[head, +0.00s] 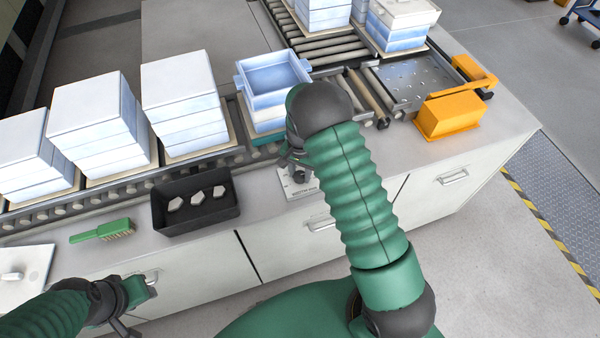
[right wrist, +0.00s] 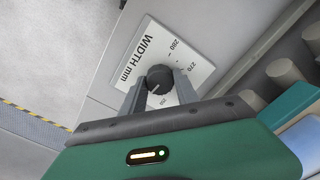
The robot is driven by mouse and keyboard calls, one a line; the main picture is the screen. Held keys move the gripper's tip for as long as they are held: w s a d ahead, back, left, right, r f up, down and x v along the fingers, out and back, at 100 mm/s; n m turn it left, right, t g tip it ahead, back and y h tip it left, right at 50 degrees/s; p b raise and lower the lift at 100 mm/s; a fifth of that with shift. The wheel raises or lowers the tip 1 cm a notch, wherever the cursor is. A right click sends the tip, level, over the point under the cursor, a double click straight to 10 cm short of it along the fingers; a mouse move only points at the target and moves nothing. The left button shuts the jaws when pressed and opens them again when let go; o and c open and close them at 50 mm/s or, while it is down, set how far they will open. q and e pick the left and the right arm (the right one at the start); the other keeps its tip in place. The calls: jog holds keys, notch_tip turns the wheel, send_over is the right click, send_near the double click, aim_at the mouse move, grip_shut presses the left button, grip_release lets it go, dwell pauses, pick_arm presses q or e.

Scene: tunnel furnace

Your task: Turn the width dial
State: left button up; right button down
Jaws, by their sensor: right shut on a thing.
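The width dial (right wrist: 160,78) is a round black knob on a white plate (right wrist: 150,48) printed "WIDTH mm", with numbers including 280 and 270. A small light mark shows on the knob's lower edge. My right gripper (right wrist: 160,88) has one finger on each side of the knob and is shut on it. In the head view the right gripper (head: 297,170) is over the white plate (head: 290,187), and the knob is hidden by it. My left gripper (head: 140,292) is at the lower left, away from the dial; its jaws are not clear.
A roller conveyor (head: 325,48) carries stacks of white and blue boxes (head: 180,88) behind the counter. A black bin (head: 172,228) with hexagonal pieces and a green brush (head: 95,232) lie left of the plate. An orange block (head: 448,117) stands at right.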

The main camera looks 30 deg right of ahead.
aim_at(300, 174)
jog(key=shift+s+a+f, duration=0.1)
dwell(0.3)
jog(key=c, duration=1.4)
grip_release()
jog(key=o, duration=0.5)
jog(key=r+b, duration=0.1)
jog(key=r, duration=0.7)
jog(key=r+b, duration=0.1)
jog(key=r, duration=0.7)
jog(key=shift+w+r, duration=0.2)
jog(key=shift+r, duration=0.2)
jog(key=s+a+f+n+t, duration=0.1)
jog(key=s+a+n, duration=0.2)
jog(key=s, duration=0.2)
jog(key=s+a+f+n, duration=0.1)
jog(key=s+a+n, duration=0.3)
jog(key=s, duration=0.1)
jog(key=s+a+f+n+t+b, duration=0.1)
jog(key=s+a+n, duration=0.3)
jog(key=s, duration=0.2)
jog(key=shift+a+f+t, duration=0.1)
jog(key=shift+f+t, duration=0.2)
jog(key=shift+f, duration=0.1)
